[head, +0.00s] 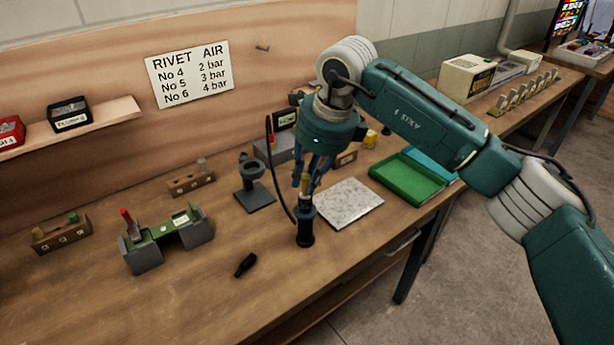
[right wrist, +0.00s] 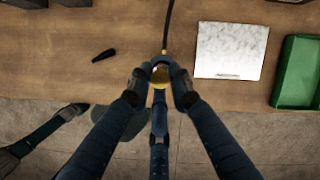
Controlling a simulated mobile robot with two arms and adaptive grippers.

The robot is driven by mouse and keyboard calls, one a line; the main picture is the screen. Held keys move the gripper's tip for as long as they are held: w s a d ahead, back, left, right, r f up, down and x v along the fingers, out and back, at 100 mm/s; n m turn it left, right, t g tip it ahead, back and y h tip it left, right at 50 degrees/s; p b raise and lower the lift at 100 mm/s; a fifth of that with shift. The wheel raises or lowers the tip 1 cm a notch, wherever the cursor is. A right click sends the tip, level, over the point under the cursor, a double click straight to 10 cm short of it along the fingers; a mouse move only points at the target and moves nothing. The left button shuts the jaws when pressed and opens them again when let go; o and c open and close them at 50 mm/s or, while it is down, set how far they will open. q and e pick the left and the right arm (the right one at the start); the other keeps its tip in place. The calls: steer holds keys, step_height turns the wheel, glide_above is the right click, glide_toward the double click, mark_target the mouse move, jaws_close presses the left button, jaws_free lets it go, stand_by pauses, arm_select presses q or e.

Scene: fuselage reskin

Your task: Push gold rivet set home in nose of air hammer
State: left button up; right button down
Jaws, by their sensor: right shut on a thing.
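The air hammer (head: 305,228) stands upright on the bench, dark, with its nose up and a black hose beside it. The gold rivet set (head: 305,186) is upright directly above the hammer's nose, in line with it. How deep it sits in the nose, I cannot tell. My right gripper (head: 311,180) points down from above, its fingers closed around the gold set. In the right wrist view the gold set (right wrist: 160,74) shows between the fingertips, and it hides most of the hammer beneath. I do not make out my left gripper.
A pale stone slab (head: 350,203) and a green tray (head: 408,177) lie right of the hammer. A small black part (head: 245,264) lies left of it, near a black stand (head: 254,192) and a grey-green fixture (head: 167,240). The bench front is clear.

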steer(key=shift+s+f+b, duration=0.1)
steer(key=shift+f+b, duration=0.35)
steer(key=shift+f, duration=0.25)
steer(key=c, duration=1.5)
jaws_free()
steer(key=shift+p+v, duration=1)
steer(key=shift+v, duration=1.6)
